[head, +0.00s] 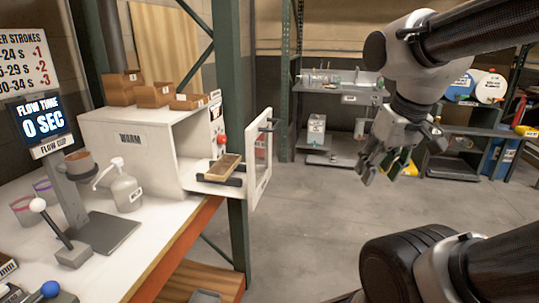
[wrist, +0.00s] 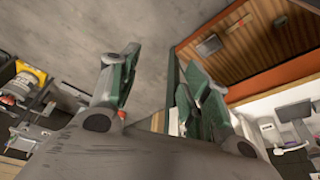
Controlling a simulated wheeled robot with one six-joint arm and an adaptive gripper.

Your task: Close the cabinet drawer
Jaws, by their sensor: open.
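The white cabinet (head: 140,143), labelled WARM, stands on the bench at the left of the head view. Its drawer (head: 262,165) sticks out to the right, with a clear window in a white frame as its front and a dark handle. A wooden block (head: 222,167) rests in a dark holder on the drawer's floor. My gripper (head: 383,163) is in the air over the floor, well to the right of the drawer and apart from it. In the wrist view my gripper (wrist: 158,92) is open, with nothing between its fingers.
A green post (head: 232,80) stands close behind the drawer. A pump bottle (head: 126,190) and a flow cup stand (head: 85,215) are on the bench. Shelves with containers (head: 340,100) line the back. The concrete floor (head: 310,210) between bench and gripper is clear.

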